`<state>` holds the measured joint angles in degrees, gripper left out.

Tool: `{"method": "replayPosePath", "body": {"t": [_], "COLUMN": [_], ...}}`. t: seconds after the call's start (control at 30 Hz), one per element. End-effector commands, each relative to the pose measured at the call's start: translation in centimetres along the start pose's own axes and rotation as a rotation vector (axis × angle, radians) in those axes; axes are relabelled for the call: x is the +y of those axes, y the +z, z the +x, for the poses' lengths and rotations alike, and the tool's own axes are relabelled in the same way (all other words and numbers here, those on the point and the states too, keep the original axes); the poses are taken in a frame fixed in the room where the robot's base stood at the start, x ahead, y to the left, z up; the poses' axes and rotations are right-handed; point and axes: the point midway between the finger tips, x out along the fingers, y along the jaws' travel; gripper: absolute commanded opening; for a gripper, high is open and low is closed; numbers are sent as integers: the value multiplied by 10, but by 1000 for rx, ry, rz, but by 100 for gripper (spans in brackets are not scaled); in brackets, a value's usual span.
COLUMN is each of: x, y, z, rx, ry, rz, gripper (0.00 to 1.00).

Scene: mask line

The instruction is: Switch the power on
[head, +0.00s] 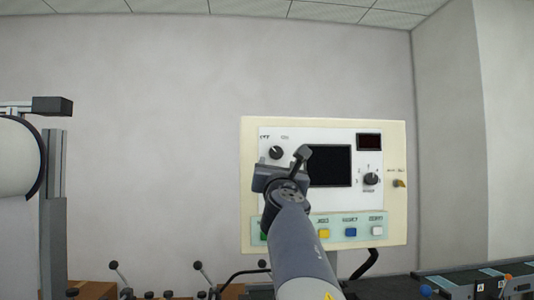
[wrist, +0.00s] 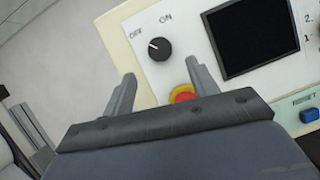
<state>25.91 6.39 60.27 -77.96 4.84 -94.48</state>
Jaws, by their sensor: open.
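The power knob (wrist: 159,48) is a round black dial on the white panel face, with OFF printed to its upper left and ON to its upper right. Its white mark points left, toward the OFF side. It also shows in the head view (head: 277,153), just above my gripper. My gripper (wrist: 160,72) is open and empty, its two fingers spread below the knob in the wrist view. It also shows in the head view (head: 283,162), in front of the control panel (head: 397,222). The knob appears beyond the fingertips, not between them.
A red and yellow button (wrist: 182,94) shows between the fingers, near the right one. A dark screen (head: 329,166) and a selector dial (head: 371,179) lie to the right. Yellow (head: 323,233) and blue (head: 350,232) buttons sit below. A roll machine (head: 54,190) stands at left.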

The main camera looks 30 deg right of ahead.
Motion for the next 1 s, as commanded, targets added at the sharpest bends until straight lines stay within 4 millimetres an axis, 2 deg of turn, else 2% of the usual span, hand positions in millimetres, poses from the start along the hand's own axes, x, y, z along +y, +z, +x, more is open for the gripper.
{"method": "replayPosePath", "body": {"t": [0.03,0.2,0.4,0.83,1.0], "x": [0,0,0,0,0], "y": [2,2,2,0,0], "z": [12,41,62,68,68], "rx": [2,2,2,1,1], "ry": [-1,-1,-1,-1,-1], "rz": [0,1,2,3,3], "gripper": [56,56,56,55,41]}}
